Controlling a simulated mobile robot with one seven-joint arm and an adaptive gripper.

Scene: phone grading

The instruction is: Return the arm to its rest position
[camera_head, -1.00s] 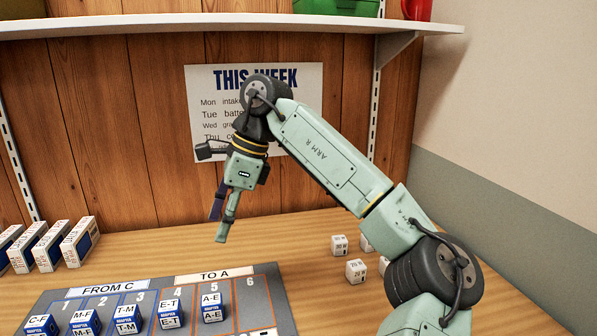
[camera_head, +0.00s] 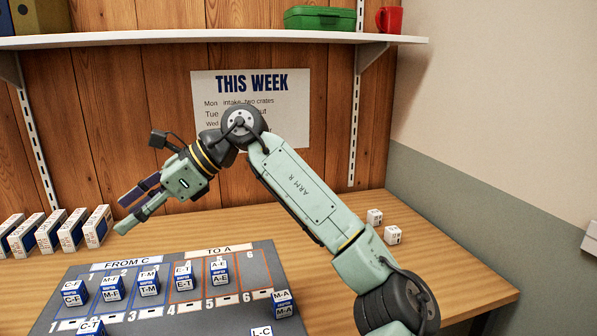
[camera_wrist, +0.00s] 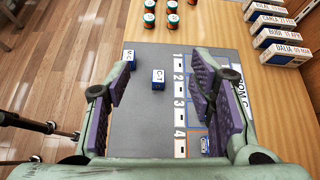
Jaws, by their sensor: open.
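My arm is raised above the table in the head view, bent at the elbow. My gripper (camera_head: 134,207) hangs at the left of the arm, above the grey mat (camera_head: 140,326), and points down to the left. Its purple-padded fingers stand apart with nothing between them. In the wrist view my gripper (camera_wrist: 165,95) is open and empty, with the mat (camera_wrist: 205,60) and a blue-and-white C-T box (camera_wrist: 158,79) below, apart from the fingers.
Several small labelled boxes, such as A-E (camera_head: 219,272), stand on the mat. White-and-blue boxes (camera_head: 97,226) line the left. Two white cubes (camera_head: 393,235) sit at right. A shelf (camera_head: 230,41) holds a green case (camera_head: 320,19) and red mug (camera_head: 389,19). Round containers (camera_wrist: 150,6) show in the wrist view.

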